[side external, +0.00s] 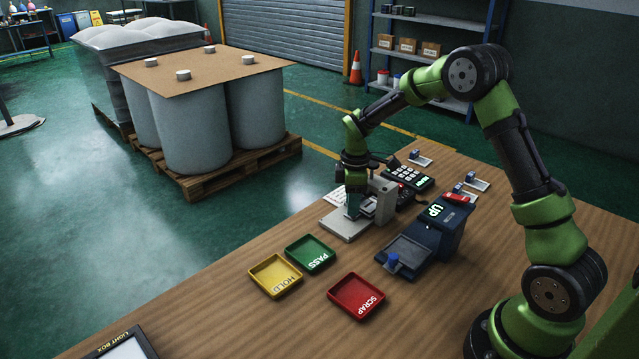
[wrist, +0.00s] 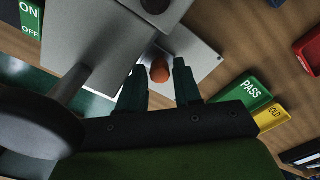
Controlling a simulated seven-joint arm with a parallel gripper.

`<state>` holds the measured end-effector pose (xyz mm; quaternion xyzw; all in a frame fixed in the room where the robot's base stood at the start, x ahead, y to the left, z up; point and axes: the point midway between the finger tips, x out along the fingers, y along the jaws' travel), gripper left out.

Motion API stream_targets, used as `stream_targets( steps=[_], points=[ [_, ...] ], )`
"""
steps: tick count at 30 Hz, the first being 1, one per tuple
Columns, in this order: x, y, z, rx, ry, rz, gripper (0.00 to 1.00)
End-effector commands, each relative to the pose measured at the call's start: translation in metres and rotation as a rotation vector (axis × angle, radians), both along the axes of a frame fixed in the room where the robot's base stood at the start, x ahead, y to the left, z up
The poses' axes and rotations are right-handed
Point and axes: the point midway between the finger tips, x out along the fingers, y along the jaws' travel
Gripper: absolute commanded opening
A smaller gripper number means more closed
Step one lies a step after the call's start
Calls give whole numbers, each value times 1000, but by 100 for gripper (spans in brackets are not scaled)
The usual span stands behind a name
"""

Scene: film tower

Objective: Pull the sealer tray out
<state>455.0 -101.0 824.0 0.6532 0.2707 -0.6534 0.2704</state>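A dark blue machine (side external: 447,232) with a green "UP" display stands right of centre in the side view, and looks like the sealer. A dark grey tray (side external: 409,249) with a blue knob (side external: 392,262) sticks out at its front left. My gripper (side external: 352,212) points down at a separate light grey device (side external: 383,197), left of the sealer and away from the tray knob. In the wrist view my gripper (wrist: 161,70) has its fingers apart. An orange-brown rounded piece (wrist: 160,72) shows between the fingertips; I cannot tell whether they touch it. The sealer is not clear there.
Green PASS (side external: 310,254), yellow HOLD (side external: 275,276) and red SCRAP (side external: 356,296) trays lie at the front. A keypad box (side external: 408,178) and small stands (side external: 477,183) are behind. A light box (side external: 121,345) sits at the near left edge. Bare table lies right of the sealer.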

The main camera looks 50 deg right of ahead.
Motion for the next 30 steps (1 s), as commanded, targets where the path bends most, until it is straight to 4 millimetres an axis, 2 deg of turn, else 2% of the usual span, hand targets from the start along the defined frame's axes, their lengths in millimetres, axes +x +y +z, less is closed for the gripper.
stream_targets(
  steps=[1, 6, 14, 16, 24, 27, 30],
  points=[
    [0, 0, 0, 0, 0, 0, 25],
    [0, 0, 0, 0, 0, 0, 0],
    [0, 0, 1, 0, 0, 0, 0],
    [0, 6, 1, 0, 0, 3, 0],
    [1, 62, 1, 0, -1, 7, 0],
    [1, 75, 1, -1, -2, 4, 0],
    [1, 80, 1, 1, -2, 2, 0]
  ],
)
